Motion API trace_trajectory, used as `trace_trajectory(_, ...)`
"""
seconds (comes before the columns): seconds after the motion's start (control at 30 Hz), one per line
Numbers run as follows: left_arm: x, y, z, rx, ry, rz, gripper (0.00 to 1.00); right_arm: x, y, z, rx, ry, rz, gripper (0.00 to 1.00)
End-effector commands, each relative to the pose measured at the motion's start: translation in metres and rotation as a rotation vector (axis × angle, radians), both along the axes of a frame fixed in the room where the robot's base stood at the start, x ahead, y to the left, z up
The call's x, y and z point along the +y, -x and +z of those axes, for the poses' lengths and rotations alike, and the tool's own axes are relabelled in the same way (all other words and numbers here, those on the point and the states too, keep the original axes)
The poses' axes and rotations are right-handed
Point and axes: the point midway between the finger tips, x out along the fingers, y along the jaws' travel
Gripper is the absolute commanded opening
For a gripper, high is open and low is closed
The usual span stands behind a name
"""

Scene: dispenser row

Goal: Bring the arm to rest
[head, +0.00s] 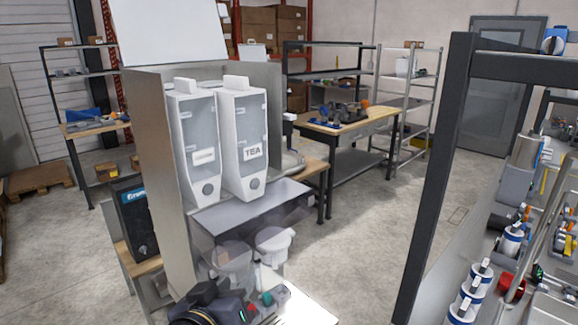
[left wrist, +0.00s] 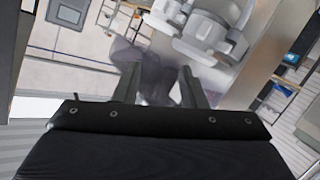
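My left arm (head: 212,308) comes in at the bottom of the head view, in front of the dispenser stand; its fingers are hard to make out there. In the left wrist view my left gripper (left wrist: 159,75) has its two fingers apart, with nothing seen between them. My right gripper is not in view. Two white dispensers stand side by side in the head view: one is labelled TEA (head: 247,140), and the other dispenser (head: 198,140), to its left, has a label too small to read.
Two pale cup-like shapes (head: 272,243) show below the dispensers, close to my left arm. A grey side panel (head: 160,150) flanks the dispensers. A dark rack post (head: 440,180) and a shelf of cans and tools (head: 503,282) stand right. Open floor (head: 365,220) lies between.

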Motion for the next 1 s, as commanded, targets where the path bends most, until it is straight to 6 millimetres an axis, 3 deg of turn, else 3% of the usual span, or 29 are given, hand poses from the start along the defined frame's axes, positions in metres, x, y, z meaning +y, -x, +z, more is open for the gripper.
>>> trace_trajectory(0.07,0.009,0.01,0.005,0.006,0.063,-0.091,0.38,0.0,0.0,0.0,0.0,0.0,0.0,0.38)
trace_trajectory(0.17,0.017,0.033,-0.004,0.077,0.092,-0.2,0.38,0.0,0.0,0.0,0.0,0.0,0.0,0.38)
trace_trajectory(0.33,0.047,0.087,-0.05,0.331,0.06,-0.27,0.38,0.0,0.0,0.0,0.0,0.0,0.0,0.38)
trace_trajectory(0.5,0.085,0.142,-0.096,0.61,0.011,-0.197,0.38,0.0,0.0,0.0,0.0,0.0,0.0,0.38)
trace_trajectory(0.6,0.099,0.162,-0.11,0.714,-0.004,-0.15,0.38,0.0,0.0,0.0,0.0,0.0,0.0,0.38)
trace_trajectory(0.73,0.107,0.173,-0.118,0.768,-0.012,-0.123,0.38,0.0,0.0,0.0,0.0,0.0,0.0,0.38)
trace_trajectory(1.0,0.107,0.174,-0.118,0.77,-0.013,-0.125,0.38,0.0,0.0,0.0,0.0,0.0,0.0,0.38)
